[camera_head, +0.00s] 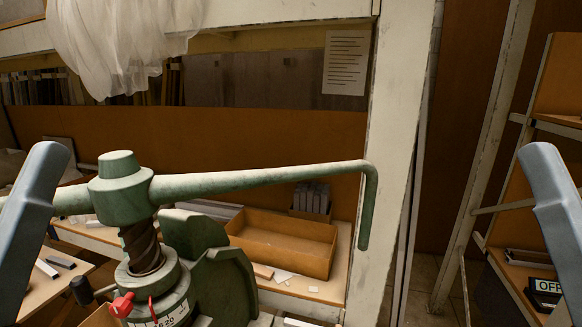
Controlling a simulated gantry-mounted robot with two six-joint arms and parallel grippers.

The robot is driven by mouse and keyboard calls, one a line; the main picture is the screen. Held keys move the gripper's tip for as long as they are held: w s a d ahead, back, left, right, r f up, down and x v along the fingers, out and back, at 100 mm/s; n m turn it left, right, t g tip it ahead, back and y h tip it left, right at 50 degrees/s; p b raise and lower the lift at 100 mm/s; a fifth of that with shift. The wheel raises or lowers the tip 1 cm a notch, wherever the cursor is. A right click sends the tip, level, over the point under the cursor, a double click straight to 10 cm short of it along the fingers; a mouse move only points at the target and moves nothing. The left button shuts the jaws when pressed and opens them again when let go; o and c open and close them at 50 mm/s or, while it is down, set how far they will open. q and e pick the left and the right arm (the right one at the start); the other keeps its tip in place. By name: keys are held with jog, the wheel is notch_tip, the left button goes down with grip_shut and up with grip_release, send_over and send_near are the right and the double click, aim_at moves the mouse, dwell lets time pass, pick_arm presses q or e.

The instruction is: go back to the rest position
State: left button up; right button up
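The green fly press (122,190) stands at the lower left of the head view. Its long handle (260,178) runs to the right and bends down at its end. The screw (142,248) shows below the hub, and a red part (122,305) sits on the press near the bottom edge. Grey-blue links of my arms rise at the left and right edges. Neither gripper shows, and I cannot tell what they hold. The lower part of the press is cut off by the frame.
An open brown box (300,268) stands on the bench behind the press, with small grey pieces (312,197) behind it. A white post (397,120) rises right of the handle. Shelving (520,255) stands at the right. White sheeting (120,40) hangs at the upper left.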

pick_arm(q)
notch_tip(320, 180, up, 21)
jog(key=p, duration=1.7)
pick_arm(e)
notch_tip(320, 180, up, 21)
pick_arm(q)
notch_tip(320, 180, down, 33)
jog(key=b, duration=3.3)
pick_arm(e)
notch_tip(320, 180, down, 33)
